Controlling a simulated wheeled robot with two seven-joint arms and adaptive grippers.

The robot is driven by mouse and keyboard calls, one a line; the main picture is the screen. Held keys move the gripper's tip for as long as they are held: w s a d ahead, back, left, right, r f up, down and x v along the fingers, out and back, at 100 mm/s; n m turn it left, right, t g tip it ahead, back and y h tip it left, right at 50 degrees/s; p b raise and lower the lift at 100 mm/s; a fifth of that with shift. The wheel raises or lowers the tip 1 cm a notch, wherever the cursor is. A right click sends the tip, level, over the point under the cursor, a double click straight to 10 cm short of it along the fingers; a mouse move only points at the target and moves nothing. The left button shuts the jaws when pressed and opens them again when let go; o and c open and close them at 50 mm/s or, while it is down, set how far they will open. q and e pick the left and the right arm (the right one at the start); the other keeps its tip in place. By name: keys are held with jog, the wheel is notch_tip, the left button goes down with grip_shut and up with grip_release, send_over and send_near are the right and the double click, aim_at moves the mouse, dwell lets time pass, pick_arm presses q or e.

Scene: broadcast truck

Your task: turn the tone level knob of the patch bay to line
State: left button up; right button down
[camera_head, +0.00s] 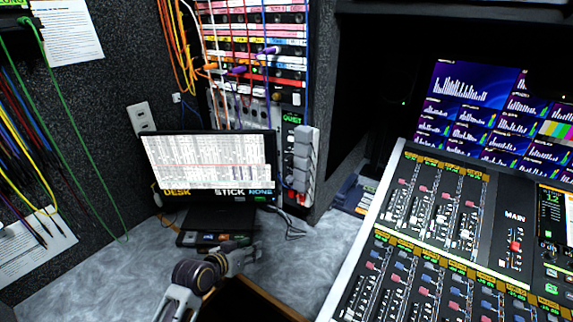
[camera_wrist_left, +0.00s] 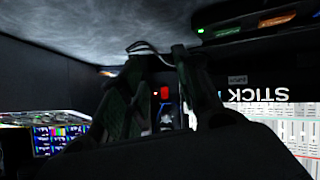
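The patch bay (camera_head: 258,62) stands in the rack at the back, with several rows of labelled jacks and colored cables plugged in. Small knobs (camera_head: 275,97) show near its lower right; I cannot read which is the tone level knob or where it points. My left gripper (camera_head: 246,256) is low over the grey desk, in front of the monitor and well below and apart from the patch bay. In the left wrist view its two dark fingers (camera_wrist_left: 160,62) stand apart with nothing seen between them. My right gripper is not in view.
A monitor (camera_head: 208,165) stands on the desk below the patch bay, partly blocking the rack. It also shows upside down in the left wrist view (camera_wrist_left: 285,125). A mixing console (camera_head: 440,235) fills the right. Hanging cables (camera_head: 40,150) are at the left.

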pick_arm(q)
jog(key=w+d+r+t+h, duration=0.2)
jog(key=w+r, duration=0.2)
jog(key=r, duration=0.5)
jog(key=w+d+r+t+h, duration=0.2)
jog(key=w+r, duration=0.3)
jog(key=r, duration=0.4)
jog(key=shift+w+r+t+b, duration=0.25)
jog(key=shift+w+t+b, duration=0.05)
jog(key=shift+t, duration=0.2)
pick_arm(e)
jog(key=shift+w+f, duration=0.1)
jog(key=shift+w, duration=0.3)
pick_arm(q)
jog(key=shift+w+d, duration=0.1)
send_near(288, 161)
jog(key=shift+x, duration=3.85)
jog(key=shift+w+d+f, duration=0.1)
jog(key=shift+w+d, duration=0.25)
jog(key=shift+w, duration=0.1)
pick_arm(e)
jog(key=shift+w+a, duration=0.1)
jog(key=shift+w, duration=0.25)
